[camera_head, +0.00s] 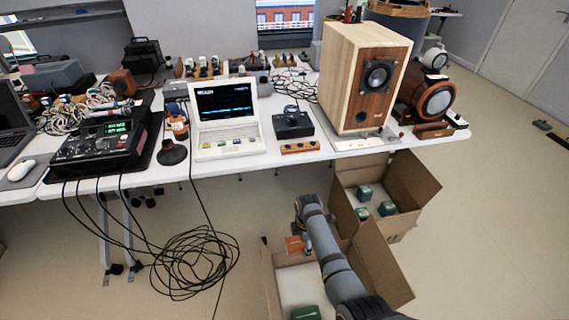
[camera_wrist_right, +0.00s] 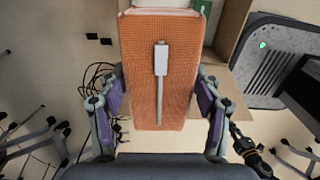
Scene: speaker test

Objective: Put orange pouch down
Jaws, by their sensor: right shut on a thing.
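The orange pouch (camera_wrist_right: 140,60) is between the two fingers of my right gripper (camera_wrist_right: 162,95) in the right wrist view. It has a woven surface and a white pull or tag (camera_wrist_right: 161,62) down its middle. In the head view only a small part of the pouch (camera_head: 294,245) shows beside my right gripper (camera_head: 303,230), above or at the left part of the near cardboard box (camera_head: 268,285). I cannot tell whether the pouch touches the box. My left gripper is not in view.
A second open cardboard box (camera_head: 412,190) behind holds several green items. A green item (camera_head: 306,313) lies in the near box. The white table (camera_head: 225,168) carries a laptop-like device, a wooden speaker (camera_head: 355,80) and other gear. Coiled black cables (camera_head: 195,262) lie on the floor at left.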

